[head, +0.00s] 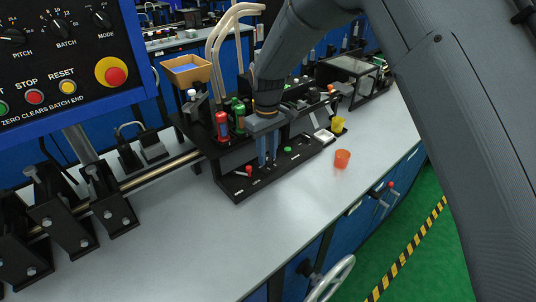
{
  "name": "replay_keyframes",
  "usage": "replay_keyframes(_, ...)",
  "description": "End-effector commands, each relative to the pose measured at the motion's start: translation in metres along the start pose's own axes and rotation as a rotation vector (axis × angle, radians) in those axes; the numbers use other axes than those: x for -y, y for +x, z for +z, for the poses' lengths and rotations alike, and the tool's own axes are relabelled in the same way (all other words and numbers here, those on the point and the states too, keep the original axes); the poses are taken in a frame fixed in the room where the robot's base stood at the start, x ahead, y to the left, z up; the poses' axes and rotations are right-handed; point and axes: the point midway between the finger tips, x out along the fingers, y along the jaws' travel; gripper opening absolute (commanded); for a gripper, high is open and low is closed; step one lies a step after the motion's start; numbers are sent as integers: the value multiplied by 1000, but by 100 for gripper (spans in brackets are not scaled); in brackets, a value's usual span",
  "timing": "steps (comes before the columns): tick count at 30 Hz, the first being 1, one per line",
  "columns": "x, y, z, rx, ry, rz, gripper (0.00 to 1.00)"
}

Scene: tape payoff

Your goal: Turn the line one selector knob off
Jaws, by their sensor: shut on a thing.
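My gripper (267,160) points straight down at the low black panel (240,188) on the bench in the head view. Its two bluish fingers are shut on a small dark selector knob on that panel. The fingers mostly hide the knob, so I cannot tell which way it points or read its label. A small red-tipped part (248,169) sits on the panel just left of the fingers. A green button (287,150) sits to their right.
Red and green cylinders (222,124) stand close left of my gripper. A control box (60,70) rises at the upper left. The front benchtop is clear.

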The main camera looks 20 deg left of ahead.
Motion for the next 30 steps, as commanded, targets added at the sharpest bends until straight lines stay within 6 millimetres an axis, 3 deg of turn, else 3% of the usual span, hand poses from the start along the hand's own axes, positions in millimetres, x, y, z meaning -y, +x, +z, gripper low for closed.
replay_keyframes(18,2,0,0,2,556,-2,2)
replay_keyframes(30,2,0,0,2,758,-2,2)
